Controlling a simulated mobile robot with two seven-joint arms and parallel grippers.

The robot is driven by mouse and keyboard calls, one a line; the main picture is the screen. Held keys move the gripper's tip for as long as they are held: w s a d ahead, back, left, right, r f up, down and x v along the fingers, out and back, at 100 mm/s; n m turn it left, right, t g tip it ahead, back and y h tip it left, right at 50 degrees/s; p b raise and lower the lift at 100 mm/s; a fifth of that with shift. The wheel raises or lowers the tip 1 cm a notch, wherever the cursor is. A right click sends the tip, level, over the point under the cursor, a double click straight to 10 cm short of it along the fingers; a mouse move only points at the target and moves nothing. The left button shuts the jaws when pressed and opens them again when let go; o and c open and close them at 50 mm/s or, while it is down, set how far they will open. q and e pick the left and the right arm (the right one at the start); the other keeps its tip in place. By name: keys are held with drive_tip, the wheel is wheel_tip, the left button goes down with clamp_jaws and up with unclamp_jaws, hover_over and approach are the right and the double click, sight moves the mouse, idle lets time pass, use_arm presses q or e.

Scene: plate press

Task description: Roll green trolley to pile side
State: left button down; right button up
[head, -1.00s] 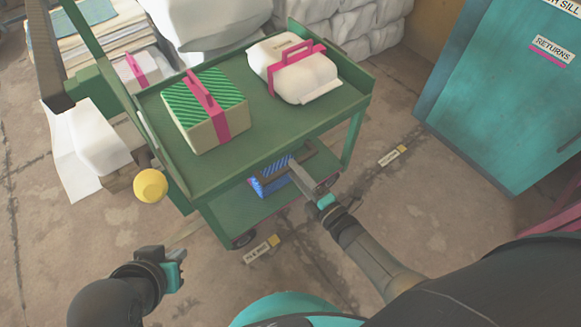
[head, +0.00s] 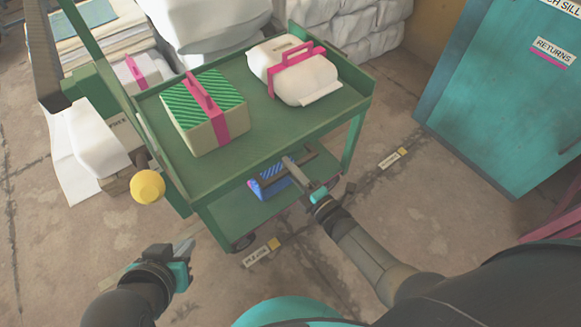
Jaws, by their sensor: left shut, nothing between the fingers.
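The green trolley (head: 205,178) stands in the middle of the head view, with an upper tray and a lower shelf (head: 215,212). On its tray are a green-striped box with a pink strap (head: 185,125) and a white wrapped bundle with a pink strap (head: 310,85). A blue item (head: 270,182) sits on the lower shelf. My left gripper (head: 188,246) is shut and empty, above the floor in front of the trolley's left end, apart from it. My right gripper (head: 290,162) reaches in at the tray's front edge, near the blue item; whether its fingers are open is unclear.
A floor label reading roughly "pile side" (head: 257,254) lies by the trolley's front wheel; another label (head: 392,157) lies to the right. A yellow knob (head: 148,187) sticks out at the trolley's left. A teal returns cabinet (head: 500,95) stands right. White sacks (head: 345,30) are behind.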

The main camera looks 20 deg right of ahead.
clamp_jaws()
idle(0.9)
